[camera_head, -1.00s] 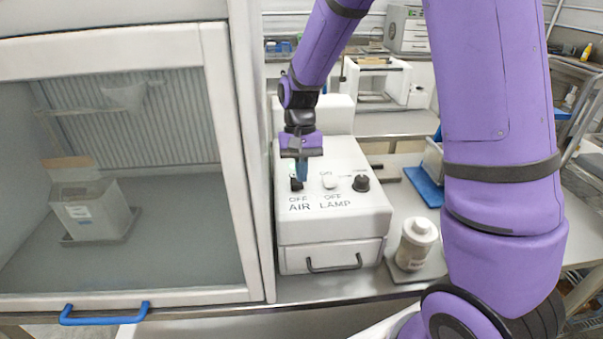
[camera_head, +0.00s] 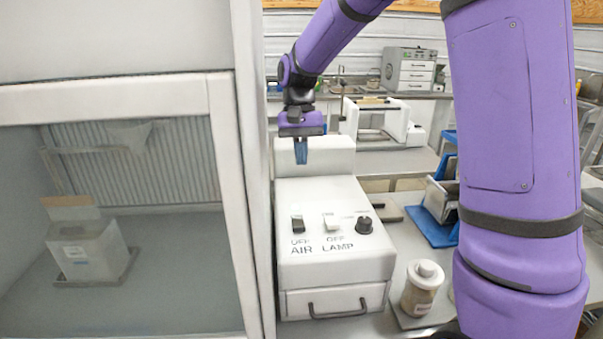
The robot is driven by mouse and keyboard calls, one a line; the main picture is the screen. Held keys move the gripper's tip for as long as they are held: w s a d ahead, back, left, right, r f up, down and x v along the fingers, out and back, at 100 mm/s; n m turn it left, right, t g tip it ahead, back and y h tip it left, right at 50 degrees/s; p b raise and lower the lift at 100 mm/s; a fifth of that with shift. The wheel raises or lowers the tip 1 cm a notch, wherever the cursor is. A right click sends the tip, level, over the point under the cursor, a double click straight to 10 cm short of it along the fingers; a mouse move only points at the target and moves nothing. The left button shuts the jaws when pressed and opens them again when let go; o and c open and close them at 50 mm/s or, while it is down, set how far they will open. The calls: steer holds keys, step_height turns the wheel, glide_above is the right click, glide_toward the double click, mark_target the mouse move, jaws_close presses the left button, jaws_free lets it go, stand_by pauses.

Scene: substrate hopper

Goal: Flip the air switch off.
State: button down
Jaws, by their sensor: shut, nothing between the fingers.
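The air switch (camera_head: 298,224) is a small dark rocker above the words "OFF AIR" on the sloped top of a white control box (camera_head: 325,262). Its upper part looks black and its lower part paler; I cannot surely tell which way it is tipped. The white lamp switch (camera_head: 332,223) sits to its right, above "OFF LAMP". My gripper (camera_head: 301,160) is shut and empty, fingers pointing down. It shows above and behind the switch in the picture, in front of the box's raised back, and is clear of the switch.
A black knob (camera_head: 364,225) is right of the lamp switch. A drawer handle (camera_head: 338,309) is on the box front. A lidded jar (camera_head: 421,288) stands at right. A glass-fronted cabinet (camera_head: 222,200) closes off the left side. A blue tray (camera_head: 432,229) lies behind the jar.

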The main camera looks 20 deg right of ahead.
mark_target(298, 227)
steer(key=shift+w+r, duration=0.1)
steer(key=shift+r, duration=0.2)
steer(key=shift+s+a+r+g, duration=0.1)
steer(key=shift+s+a+g, duration=0.3)
steer(key=shift+a, duration=0.4)
steer(key=x, duration=1.4)
steer(key=shift+a, duration=0.1)
